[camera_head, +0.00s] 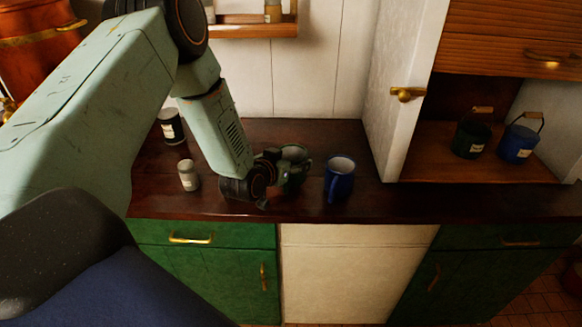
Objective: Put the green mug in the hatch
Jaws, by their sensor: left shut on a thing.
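The green mug (296,154) stands on the dark wooden counter (230,207), partly hidden by my left gripper (275,180). My left gripper reaches down from the upper left and is shut on the green mug at its left side. Whether the mug's base touches the counter is hard to tell. The hatch (415,165) is the open wooden compartment at the right, with its white door (398,125) swung open on the left side. My right gripper is not in view.
A blue mug (341,180) stands just right of the green mug. A green pail (470,140) and a blue pail (516,143) stand in the hatch, with free floor to their left. A pale shaker (188,176) and a dark jar (171,127) are at the left.

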